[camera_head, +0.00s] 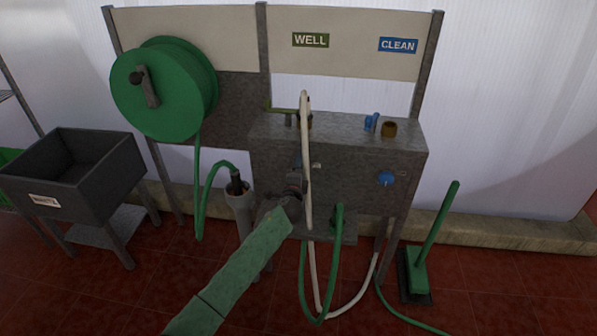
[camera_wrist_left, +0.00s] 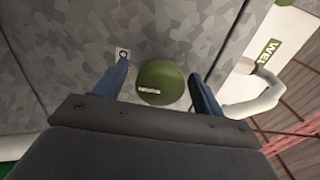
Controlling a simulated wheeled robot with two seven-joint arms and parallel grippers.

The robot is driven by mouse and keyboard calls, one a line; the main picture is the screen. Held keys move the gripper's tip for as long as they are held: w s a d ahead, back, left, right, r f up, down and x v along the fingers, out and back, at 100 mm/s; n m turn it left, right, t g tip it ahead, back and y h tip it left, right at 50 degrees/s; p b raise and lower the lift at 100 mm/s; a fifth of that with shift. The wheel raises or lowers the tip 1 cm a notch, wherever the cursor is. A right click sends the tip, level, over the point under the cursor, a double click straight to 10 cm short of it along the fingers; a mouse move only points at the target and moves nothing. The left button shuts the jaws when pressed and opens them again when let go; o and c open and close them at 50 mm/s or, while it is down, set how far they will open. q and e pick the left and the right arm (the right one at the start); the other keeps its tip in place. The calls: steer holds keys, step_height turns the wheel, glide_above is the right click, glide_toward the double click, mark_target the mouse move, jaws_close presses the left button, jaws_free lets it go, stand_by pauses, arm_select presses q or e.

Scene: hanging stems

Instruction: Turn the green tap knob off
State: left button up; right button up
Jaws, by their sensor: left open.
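The round green tap knob (camera_wrist_left: 162,82) shows in the left wrist view on the grey mottled front of the tap cabinet, with a small pale label on its face. My left gripper (camera_wrist_left: 159,66) is open, with one finger on each side of the knob in this view. Gaps show between the knob and both fingers; the depth between them is hard to tell. In the head view my left gripper (camera_head: 297,180) is at the left part of the cabinet front (camera_head: 345,160), and the green knob is hidden there. My right gripper is not in view.
A white hose (camera_head: 307,130) hangs close beside my left gripper; its pale bend (camera_wrist_left: 255,98) shows in the wrist view. A blue knob (camera_head: 386,178) is on the cabinet's right side. A green hose reel (camera_head: 165,90) and dark sink (camera_head: 75,165) stand left, a broom (camera_head: 418,270) right.

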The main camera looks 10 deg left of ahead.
arm_select(q)
steer(key=s, duration=0.7)
steer(key=shift+s+b, duration=0.3)
steer(key=shift+b, duration=0.15)
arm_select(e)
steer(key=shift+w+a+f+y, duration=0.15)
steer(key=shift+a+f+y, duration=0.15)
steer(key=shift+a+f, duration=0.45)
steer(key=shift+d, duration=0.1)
